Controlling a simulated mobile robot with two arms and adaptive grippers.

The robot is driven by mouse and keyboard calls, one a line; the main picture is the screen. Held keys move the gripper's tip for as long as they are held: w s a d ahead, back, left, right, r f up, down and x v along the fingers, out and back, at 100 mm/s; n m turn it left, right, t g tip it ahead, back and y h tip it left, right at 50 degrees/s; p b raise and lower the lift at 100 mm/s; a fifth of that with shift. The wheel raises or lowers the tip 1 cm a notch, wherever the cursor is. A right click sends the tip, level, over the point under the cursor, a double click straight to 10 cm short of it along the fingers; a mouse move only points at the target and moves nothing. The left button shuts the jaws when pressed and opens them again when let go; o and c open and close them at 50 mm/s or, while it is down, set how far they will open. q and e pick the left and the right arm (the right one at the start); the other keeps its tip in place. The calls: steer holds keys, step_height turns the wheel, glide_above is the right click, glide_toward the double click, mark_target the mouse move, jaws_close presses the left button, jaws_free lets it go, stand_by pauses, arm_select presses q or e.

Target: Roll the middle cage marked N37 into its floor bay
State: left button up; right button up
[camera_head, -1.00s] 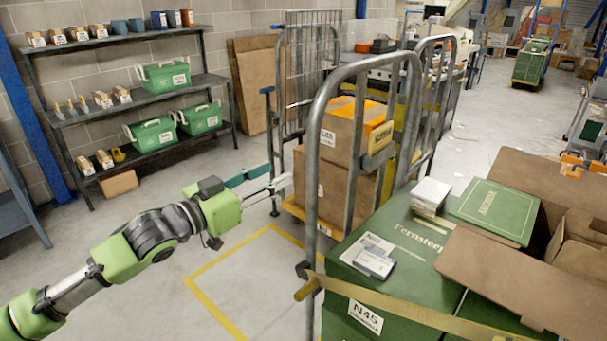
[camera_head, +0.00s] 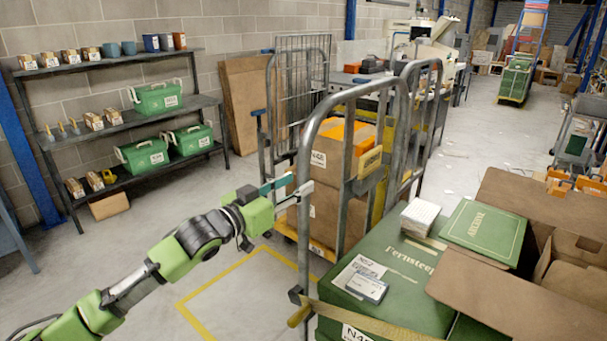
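A row of grey-framed roll cages stands right of centre. The middle cage (camera_head: 268,120), with an open gate frame and blue handle ends, holds brown cartons (camera_head: 328,150) with orange on top. Its label is too small to read as N37. The nearest cage (camera_head: 304,240) carries green boxes (camera_head: 400,265); its label is partly cut off. A yellow-outlined floor bay (camera_head: 207,288) lies empty at lower left of the cages. My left gripper (camera_head: 300,182) has its two fingers apart, at the nearest cage's upright; whether they touch it is unclear. My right gripper is out of view.
A shelf rack (camera_head: 130,122) with green bins and small cartons stands at the left wall. Flat cardboard (camera_head: 245,100) leans behind. Open cartons (camera_head: 510,270) fill the lower right. Clear floor lies between rack and cages; an aisle runs to the back right.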

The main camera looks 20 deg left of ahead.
mark_target(300, 182)
arm_select(q)
steer(key=shift+p+x, duration=0.4)
steer(key=shift+x, duration=1.4)
jaws_close()
